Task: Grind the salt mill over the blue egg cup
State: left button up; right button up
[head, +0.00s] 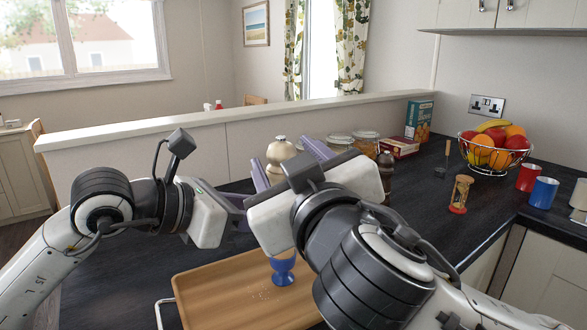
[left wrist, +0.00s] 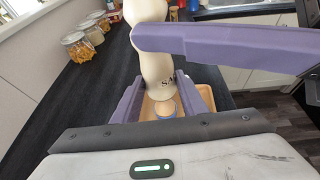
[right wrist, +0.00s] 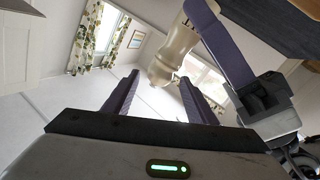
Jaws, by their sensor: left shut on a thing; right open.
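The cream salt mill (left wrist: 158,78) stands upright above the blue egg cup. In the head view only its rounded top (head: 281,150) shows; my right gripper hides its body. My left gripper (left wrist: 160,97) is shut on its lower body. My right gripper (head: 290,162) is open near the mill's upper part, a finger on each side in the head view; I cannot tell if they touch it. The blue egg cup (head: 283,272) holds an egg (head: 282,252) and stands on a wooden tray (head: 205,290).
A dark brown mill (head: 386,170) stands right of my right gripper. Glass jars (head: 365,145), boxes (head: 418,118), a fruit basket (head: 495,155), a sand timer (head: 460,193) and mugs (head: 543,192) stand at the back and right. A low partition (head: 190,135) edges the counter.

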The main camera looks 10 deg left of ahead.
jog(key=shift+v, duration=2.25)
notch_tip(320, 180, up, 7)
jog(key=shift+w, duration=0.1)
